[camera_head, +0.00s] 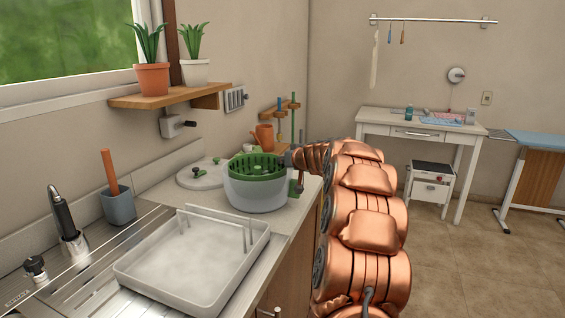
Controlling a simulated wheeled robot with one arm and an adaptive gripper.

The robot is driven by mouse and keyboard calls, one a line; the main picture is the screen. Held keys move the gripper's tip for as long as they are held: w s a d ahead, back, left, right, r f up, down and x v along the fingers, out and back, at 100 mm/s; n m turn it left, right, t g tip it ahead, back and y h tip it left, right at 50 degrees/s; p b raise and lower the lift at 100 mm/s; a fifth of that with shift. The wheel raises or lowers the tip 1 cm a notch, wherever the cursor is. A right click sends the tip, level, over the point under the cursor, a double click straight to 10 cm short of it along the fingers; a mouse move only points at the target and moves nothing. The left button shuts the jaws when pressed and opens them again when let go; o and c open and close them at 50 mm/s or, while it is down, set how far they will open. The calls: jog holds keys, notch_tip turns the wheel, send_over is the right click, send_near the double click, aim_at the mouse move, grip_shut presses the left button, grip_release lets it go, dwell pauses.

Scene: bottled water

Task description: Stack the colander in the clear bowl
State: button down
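A green colander (247,176) with a slotted inside sits in the mouth of a pale grey-white, see-through-looking bowl (257,195) on the far counter. Its green rim shows above the bowl's wall, and it looks about level. My copper arm reaches in from the right, and my gripper (291,162) is at the right side of the colander and bowl. The gripper is small and partly hidden by the arm. I cannot tell whether its fingers are open or shut, or whether they touch the rim.
A white lid (202,173) lies left of the bowl. A white tray (193,265) stands on the near drainboard with a grey cup (118,206) behind it. A shelf (170,97) with plants hangs above. Terracotta-coloured pots (265,136) stand behind the bowl.

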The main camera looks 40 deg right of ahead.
jog(key=shift+f+b, duration=0.4)
jog(key=shift+b, duration=0.1)
jog(key=c, duration=1.6)
grip_release()
jog(key=r+v, duration=0.1)
jog(key=v, duration=1.1)
jog(key=shift+r, duration=0.15)
